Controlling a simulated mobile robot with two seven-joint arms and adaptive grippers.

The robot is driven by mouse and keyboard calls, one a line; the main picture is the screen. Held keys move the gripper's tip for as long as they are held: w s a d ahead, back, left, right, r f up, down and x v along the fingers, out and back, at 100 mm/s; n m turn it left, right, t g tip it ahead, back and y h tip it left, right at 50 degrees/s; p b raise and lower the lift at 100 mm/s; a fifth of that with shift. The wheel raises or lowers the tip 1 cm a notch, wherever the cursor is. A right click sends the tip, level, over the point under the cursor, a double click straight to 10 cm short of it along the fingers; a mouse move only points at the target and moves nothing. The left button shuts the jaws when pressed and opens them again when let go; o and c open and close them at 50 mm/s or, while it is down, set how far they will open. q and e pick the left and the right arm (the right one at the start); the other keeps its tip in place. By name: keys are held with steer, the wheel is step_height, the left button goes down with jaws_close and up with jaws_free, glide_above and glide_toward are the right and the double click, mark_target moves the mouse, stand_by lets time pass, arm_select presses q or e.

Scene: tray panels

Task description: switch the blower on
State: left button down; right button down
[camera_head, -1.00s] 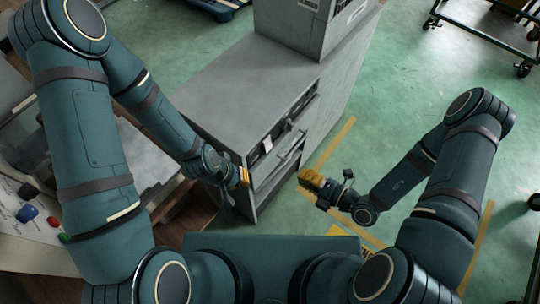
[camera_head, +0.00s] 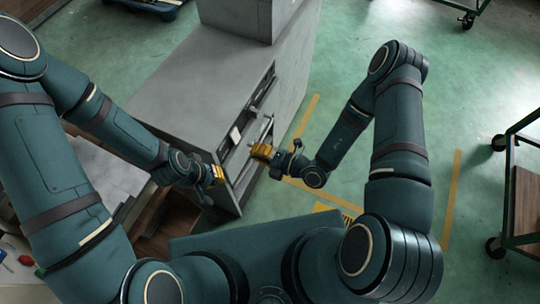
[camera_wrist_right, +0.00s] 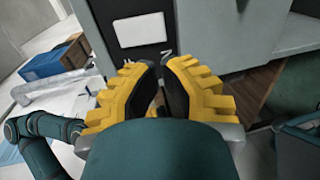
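A grey cabinet (camera_head: 190,85) stands in front of me in the head view, with a dark recessed front. A small white plate (camera_head: 235,134) shows on that front. The wrist view shows a white rectangle (camera_wrist_right: 140,30) on a dark panel with white markings below it. I cannot make out which part is the blower or its switch. My right gripper (camera_head: 262,151) has yellow fingers and is near the cabinet front; in the wrist view its fingertips (camera_wrist_right: 158,67) are together, with nothing seen held. My left gripper (camera_head: 217,175) is by the cabinet's near lower corner; its opening is unclear.
A grey box (camera_head: 238,15) sits on the cabinet top. A green wheeled cart (camera_head: 512,185) stands at the right. Yellow floor lines (camera_head: 452,195) mark open green floor. A blue crate with brown contents (camera_wrist_right: 62,58) is at the left in the wrist view.

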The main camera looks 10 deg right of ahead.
mark_target(231, 143)
arm_select(q)
steer(key=shift+s+f+b, duration=0.1)
steer(key=shift+f+b, duration=0.25)
arm_select(e)
steer(key=shift+x, duration=3.1)
